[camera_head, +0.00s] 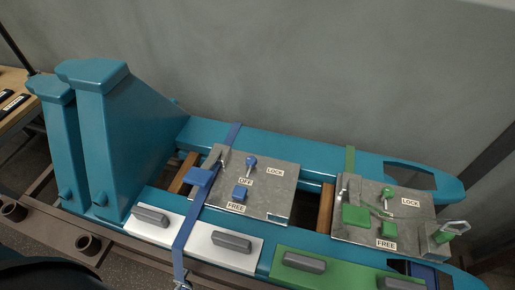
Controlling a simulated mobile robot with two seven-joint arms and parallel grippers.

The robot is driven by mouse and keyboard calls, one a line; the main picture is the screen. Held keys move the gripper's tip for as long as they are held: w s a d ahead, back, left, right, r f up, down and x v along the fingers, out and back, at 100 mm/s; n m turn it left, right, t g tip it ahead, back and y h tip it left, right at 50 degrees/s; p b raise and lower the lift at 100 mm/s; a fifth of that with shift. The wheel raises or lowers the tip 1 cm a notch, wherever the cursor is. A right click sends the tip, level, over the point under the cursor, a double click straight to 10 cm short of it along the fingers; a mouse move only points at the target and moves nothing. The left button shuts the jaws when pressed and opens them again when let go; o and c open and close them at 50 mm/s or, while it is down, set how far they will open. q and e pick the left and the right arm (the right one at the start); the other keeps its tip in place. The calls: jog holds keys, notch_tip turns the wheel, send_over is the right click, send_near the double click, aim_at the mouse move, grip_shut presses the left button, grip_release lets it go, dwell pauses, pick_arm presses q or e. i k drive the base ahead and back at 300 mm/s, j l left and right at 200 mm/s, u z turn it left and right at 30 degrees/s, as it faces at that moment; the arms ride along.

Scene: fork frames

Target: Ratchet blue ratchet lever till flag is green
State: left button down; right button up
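A grey metal plate (270,182) on the teal fork frame carries the blue fittings. On it are a blue ball-ended lever (251,162) near the "LOCK" label, a blue block (240,193) between the "OFF" and "FREE" labels, and a blue tab (199,177) at the plate's left edge. I cannot tell for sure which of these is the ratchet lever. A blue strap (183,240) runs over the plate's left side and down the front. I cannot make out a flag on this plate. Neither of my grippers is in view.
A second grey plate (410,213) at right bears a green lever (387,193), green blocks and a green strap. White (205,238) and green (320,272) panels with grey handles line the front. Tall teal uprights (105,130) stand at left. A grey wall is behind.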

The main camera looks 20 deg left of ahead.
aim_at(201, 176)
jog(key=u, duration=0.35)
jog(key=k+u, duration=0.15)
jog(key=u, duration=0.25)
jog(key=j+u, duration=0.1)
jog(key=u, duration=0.25)
